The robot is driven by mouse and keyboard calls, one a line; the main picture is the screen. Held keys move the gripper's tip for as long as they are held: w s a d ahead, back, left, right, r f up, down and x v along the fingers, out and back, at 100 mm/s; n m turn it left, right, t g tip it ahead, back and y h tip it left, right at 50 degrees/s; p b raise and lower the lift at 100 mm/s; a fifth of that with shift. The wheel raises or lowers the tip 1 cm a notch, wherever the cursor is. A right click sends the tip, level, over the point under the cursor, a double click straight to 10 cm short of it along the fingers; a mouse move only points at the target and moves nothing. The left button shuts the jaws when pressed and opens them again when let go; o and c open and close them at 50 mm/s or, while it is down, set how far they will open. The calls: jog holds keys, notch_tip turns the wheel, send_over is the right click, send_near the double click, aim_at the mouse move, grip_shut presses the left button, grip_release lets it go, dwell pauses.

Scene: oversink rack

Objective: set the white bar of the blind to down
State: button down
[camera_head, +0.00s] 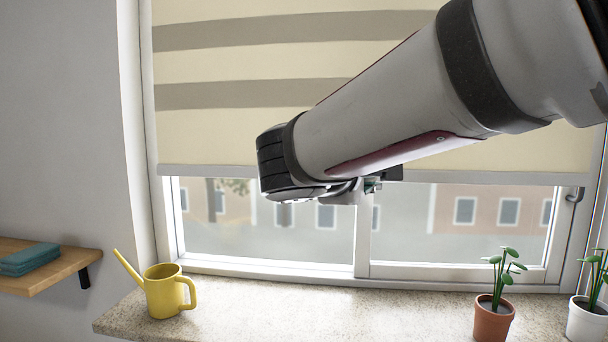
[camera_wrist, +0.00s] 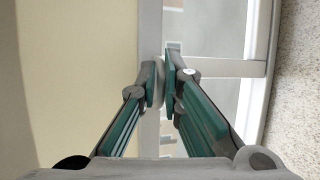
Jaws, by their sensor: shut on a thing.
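The blind (camera_head: 230,65) is beige with grey-brown stripes and covers the upper part of the window. Its white bar (camera_head: 480,177) runs level along the bottom edge, with a strip of glass uncovered below it. My arm crosses in front of the blind and hides the middle of the bar. In the wrist view the bar (camera_wrist: 151,25) runs up and down, between the beige cloth and the glass. My gripper (camera_wrist: 161,85) is shut on the bar, one green-padded finger on each side. In the head view my arm hides the fingertips.
A yellow watering can (camera_head: 166,291) stands on the speckled sill (camera_head: 260,315) at left. A plant in a terracotta pot (camera_head: 493,318) and one in a white pot (camera_head: 588,320) stand at right. The sill between is clear. A wooden shelf (camera_head: 45,270) holds folded teal cloth (camera_head: 30,258).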

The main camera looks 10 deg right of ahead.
notch_tip(320, 180, down, 19)
jog(key=b, duration=1.6)
jog(key=shift+b, duration=0.35)
jog(key=shift+r, duration=0.1)
jog(key=c, duration=2.1)
grip_release()
jog(key=shift+o, duration=0.2)
jog(key=v, duration=0.7)
jog(key=shift+s+a, duration=0.2)
jog(key=shift+a, duration=0.05)
